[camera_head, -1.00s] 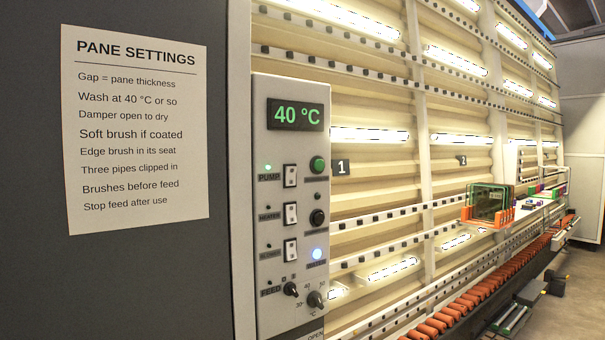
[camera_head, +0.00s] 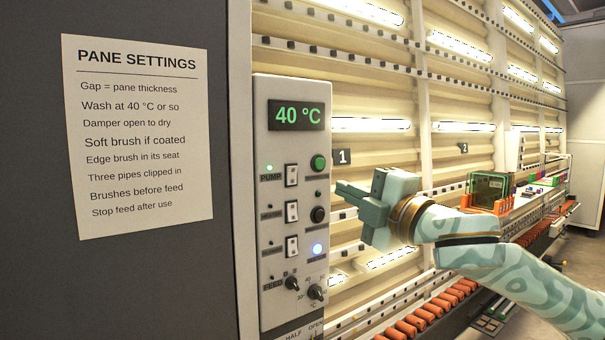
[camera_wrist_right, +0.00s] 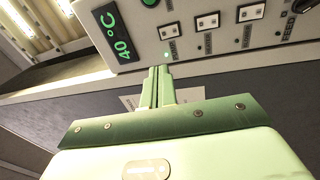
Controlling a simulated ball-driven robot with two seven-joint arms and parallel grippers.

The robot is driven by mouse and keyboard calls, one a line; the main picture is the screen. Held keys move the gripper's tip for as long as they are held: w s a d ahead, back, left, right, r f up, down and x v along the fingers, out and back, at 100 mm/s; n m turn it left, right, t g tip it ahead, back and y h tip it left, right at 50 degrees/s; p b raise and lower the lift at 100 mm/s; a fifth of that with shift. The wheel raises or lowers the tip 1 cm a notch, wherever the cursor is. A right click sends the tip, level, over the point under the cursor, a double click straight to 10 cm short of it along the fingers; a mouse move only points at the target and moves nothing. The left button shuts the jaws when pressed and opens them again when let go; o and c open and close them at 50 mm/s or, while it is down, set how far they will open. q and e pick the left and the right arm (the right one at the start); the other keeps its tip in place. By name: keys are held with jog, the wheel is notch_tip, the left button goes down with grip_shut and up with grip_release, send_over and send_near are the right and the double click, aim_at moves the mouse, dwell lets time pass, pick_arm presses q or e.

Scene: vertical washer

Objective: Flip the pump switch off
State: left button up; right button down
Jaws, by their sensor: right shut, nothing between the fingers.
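The pump switch (camera_head: 291,175) is a white rocker in a dark frame on the grey control panel (camera_head: 262,210), right of the PUMP label. A green lamp (camera_head: 269,168) above that label is lit. The switch also shows in the right wrist view (camera_wrist_right: 207,21), near the lit lamp. My right gripper (camera_head: 340,192) is shut and empty, to the right of the panel in the head view, apart from the switch. In the right wrist view its closed fingers (camera_wrist_right: 159,70) point toward the panel near the display. My left gripper is not in view.
Below are the heater switch (camera_head: 291,211) and a third rocker (camera_head: 291,246). Knobs (camera_head: 292,284) sit lower. A settings sheet (camera_head: 140,140) hangs at left.

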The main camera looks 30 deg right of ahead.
jog(key=shift+w+d+f+h, duration=0.1)
jog(key=shift+d+f+h, duration=0.15)
jog(key=shift+f+h, duration=0.15)
jog(key=shift+r, duration=0.1)
jog(key=p, duration=0.5)
send_near(294, 172)
jog(key=w, duration=0.3)
jog(key=w+r, duration=0.1)
jog(key=w, duration=0.1)
jog(key=shift+w+a+r, duration=0.1)
jog(key=shift+w+a, duration=0.2)
jog(key=shift+w, duration=0.6)
